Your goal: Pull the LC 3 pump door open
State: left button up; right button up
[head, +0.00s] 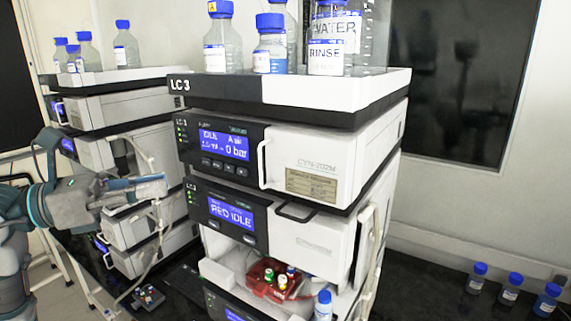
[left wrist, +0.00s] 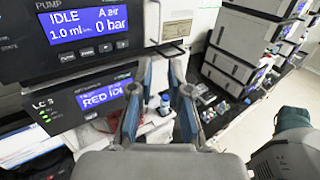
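The LC 3 pump (head: 222,146) is the upper module of the front stack, with a blue IDLE, 0 bar display. Its white door (head: 305,150) looks shut, with a label plate low on it. The white bar handle (head: 262,165) stands upright at the door's left edge; it also shows at the top of the left wrist view (left wrist: 153,25). My left gripper (head: 160,187) is left of the stack, lower than the handle and apart from it. In the left wrist view its fingers (left wrist: 162,75) are spread with nothing held. My right gripper is not in view.
Below the pump is a module with a RED IDLE display (head: 232,213) and a dark loop handle (head: 296,212). Bottles (head: 222,45) stand in the tray on top (head: 325,92). An open bay below holds a red vial rack (head: 272,280). Another stack (head: 105,105) stands behind left.

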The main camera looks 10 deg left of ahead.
pick_arm(q)
jog(key=w+a, duration=0.1)
jog(key=p, duration=0.3)
send_near(260, 169)
jog(key=x, duration=0.3)
jog(key=s+x, duration=0.1)
jog(key=x, duration=0.2)
jog(key=d+x, duration=0.1)
jog(key=x, duration=0.2)
jog(key=shift+d+r, duration=0.25)
jog(key=shift+r, duration=0.05)
jog(key=shift+w+a, duration=0.25)
jog(key=shift+w, duration=0.1)
jog(key=shift+w+a+f, duration=0.15)
jog(key=shift+a, duration=0.25)
jog(key=shift+w, duration=0.15)
jog(key=shift+w+d+f, duration=0.1)
jog(key=shift+d, duration=0.05)
jog(key=shift+c, duration=1.1)
grip_shut()
jog(key=shift+o, duration=1.1)
grip_release()
jog(key=shift+d, duration=0.1)
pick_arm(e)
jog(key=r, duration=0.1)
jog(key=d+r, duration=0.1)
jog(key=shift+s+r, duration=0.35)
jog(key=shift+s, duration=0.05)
pick_arm(q)
jog(key=shift+w, duration=0.15)
